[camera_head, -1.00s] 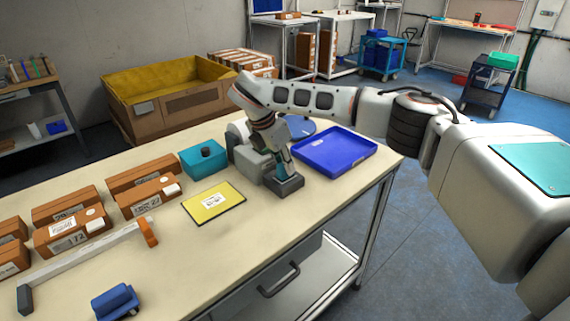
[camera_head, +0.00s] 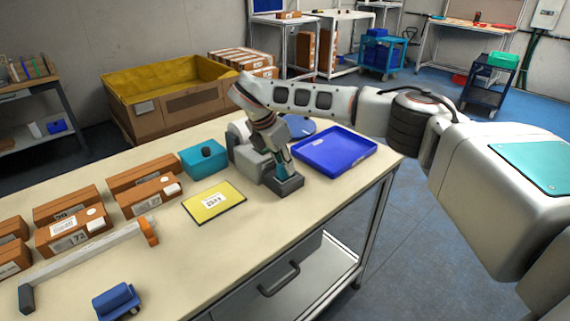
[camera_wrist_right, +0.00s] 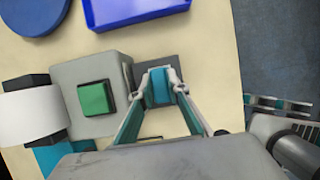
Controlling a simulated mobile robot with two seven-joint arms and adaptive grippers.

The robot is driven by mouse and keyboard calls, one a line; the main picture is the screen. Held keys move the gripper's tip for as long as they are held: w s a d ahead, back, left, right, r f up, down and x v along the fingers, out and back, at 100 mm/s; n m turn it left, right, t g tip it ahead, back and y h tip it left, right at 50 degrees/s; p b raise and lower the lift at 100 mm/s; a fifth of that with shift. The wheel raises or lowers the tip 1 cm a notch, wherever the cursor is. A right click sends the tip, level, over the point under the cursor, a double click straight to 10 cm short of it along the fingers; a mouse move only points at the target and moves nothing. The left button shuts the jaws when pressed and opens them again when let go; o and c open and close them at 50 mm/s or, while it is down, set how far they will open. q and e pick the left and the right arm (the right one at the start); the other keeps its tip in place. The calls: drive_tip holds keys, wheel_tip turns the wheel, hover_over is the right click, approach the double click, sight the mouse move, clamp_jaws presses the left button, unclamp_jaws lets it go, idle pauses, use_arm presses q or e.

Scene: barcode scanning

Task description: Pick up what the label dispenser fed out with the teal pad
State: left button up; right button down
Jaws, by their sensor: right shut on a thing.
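The label dispenser (camera_head: 247,163) is a grey box beside my right gripper. In the right wrist view the dispenser (camera_wrist_right: 70,72) shows a green button and a white roll (camera_wrist_right: 32,114) at its left. My right gripper (camera_wrist_right: 162,82) is shut on the teal pad (camera_wrist_right: 160,90), pointing down over a dark grey block (camera_wrist_right: 152,64) at the dispenser's right side. In the head view the right gripper (camera_head: 281,174) is at that block (camera_head: 286,187). I cannot tell whether the pad touches it. The fed-out label cannot be made out. My left gripper is out of view.
A blue tray (camera_head: 335,141) and a blue disc (camera_head: 298,124) lie behind the gripper. A teal box (camera_head: 204,170), a yellow mat (camera_head: 226,211), several brown boxes (camera_head: 72,242) and a blue device (camera_head: 116,299) occupy the table's left. The front right stretch is clear.

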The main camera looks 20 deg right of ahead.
drive_tip(key=shift+r+p, duration=1.65)
drive_tip(key=shift+r, duration=0.5)
drive_tip(key=shift+r+p, duration=0.95)
drive_tip(key=shift+r, duration=0.35)
